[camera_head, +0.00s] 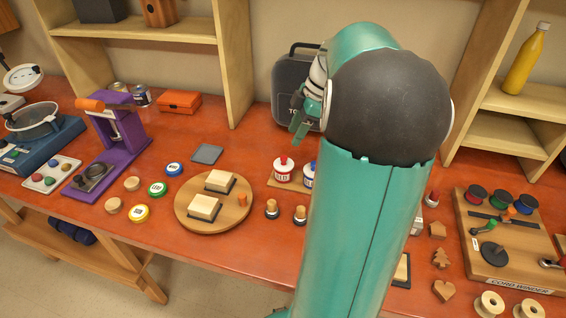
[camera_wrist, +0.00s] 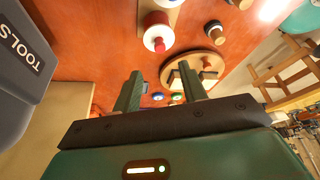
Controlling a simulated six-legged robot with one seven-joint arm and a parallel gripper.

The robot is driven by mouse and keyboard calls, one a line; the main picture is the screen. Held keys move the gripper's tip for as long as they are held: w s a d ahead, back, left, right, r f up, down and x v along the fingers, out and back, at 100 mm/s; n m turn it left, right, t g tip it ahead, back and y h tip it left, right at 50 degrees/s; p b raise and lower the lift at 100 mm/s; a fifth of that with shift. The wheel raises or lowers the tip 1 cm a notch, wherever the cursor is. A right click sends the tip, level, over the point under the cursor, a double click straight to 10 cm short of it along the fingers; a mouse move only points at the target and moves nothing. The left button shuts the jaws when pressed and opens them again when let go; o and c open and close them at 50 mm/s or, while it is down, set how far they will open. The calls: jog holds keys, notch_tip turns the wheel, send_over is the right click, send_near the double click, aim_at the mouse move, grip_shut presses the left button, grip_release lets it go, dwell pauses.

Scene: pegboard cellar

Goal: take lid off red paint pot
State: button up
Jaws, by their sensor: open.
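The red paint pot (camera_head: 283,176) is white with a RED label and has a red-knobbed lid (camera_head: 284,161) on top. It stands upright on a small wooden board, left of a blue-labelled pot (camera_head: 308,177) that my arm partly hides. In the wrist view the red pot (camera_wrist: 156,20) shows at the top centre, with its red knob (camera_wrist: 158,45) pointing towards me. My gripper (camera_head: 298,122) is above and behind the red pot, in front of the grey toolbox. In the wrist view my gripper (camera_wrist: 160,78) is open, with nothing between its fingers and apart from the pot.
The toolbox (camera_head: 292,77) stands at the back, close to my gripper. A round wooden board (camera_head: 213,220) with two cream blocks lies left of the pots. Two stampers (camera_head: 272,208) stand in front of them. A cord winder board (camera_head: 500,270) is at the right.

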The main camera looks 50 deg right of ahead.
aim_at(284, 157)
jog(key=x, duration=0.8)
jog(key=shift+f, duration=0.1)
jog(key=shift+s, duration=0.1)
jog(key=shift+c, duration=0.2)
grip_shut()
